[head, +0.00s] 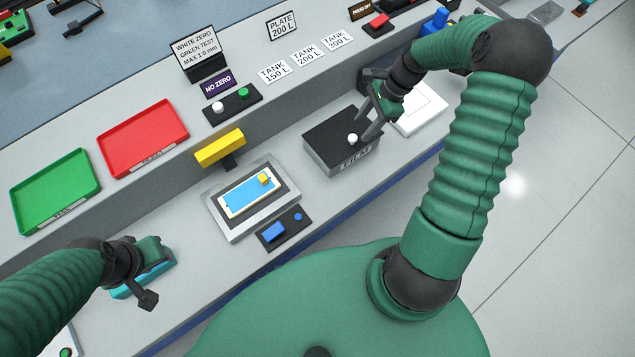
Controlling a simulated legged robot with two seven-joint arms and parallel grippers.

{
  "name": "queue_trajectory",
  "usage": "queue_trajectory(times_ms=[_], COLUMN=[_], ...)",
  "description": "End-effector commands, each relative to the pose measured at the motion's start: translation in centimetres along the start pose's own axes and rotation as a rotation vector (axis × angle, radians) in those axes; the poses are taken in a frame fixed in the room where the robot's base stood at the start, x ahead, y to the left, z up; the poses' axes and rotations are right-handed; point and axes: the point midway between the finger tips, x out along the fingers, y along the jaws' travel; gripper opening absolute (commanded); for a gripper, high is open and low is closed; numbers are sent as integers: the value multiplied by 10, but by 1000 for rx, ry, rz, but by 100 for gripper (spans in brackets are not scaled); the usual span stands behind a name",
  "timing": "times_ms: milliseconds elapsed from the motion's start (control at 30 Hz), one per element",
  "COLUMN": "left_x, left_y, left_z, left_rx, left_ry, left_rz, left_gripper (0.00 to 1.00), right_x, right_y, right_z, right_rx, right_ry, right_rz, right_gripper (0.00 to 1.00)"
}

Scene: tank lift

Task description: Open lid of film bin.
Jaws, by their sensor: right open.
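The film bin (345,163) is a grey box labelled FILM, right of centre on the workbench. Its dark lid (325,134) lies flat on top and looks closed. A small white knob (352,138) sits on the lid near its right side. My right gripper (363,122) is open, with its dark fingers just above and beside the knob. I cannot tell whether a finger touches it. My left gripper (150,285) is at the lower left, over a teal object (128,290); its jaws do not show clearly.
A grey fixture (215,217) with a blue-screened device and a yellow block (221,147) stand left of the bin. Red (143,138) and green (55,190) trays lie farther left. A white plate (420,112) lies right of the bin, close to my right gripper.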

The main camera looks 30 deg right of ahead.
Motion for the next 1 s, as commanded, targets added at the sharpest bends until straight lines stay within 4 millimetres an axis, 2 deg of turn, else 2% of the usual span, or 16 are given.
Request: queue_trajectory(times_ms=[100,467,767,1000], left_x=[1,3,18,29], left_y=[0,0,0,0], left_z=[1,1,5,7], left_rx=[0,0,0,0], left_ry=[0,-1,-1,-1], left_rz=[0,0,0,0], left_gripper=[36,36,36,36], right_x=[-30,-116,-66,-28], right_y=[0,-1,15,40], right_z=[0,1,50,88], right_rx=[0,1,-395,-769], right_ry=[4,4,134,235], right_rz=[-5,-2,51,91], right_gripper=[47,47,47,47])
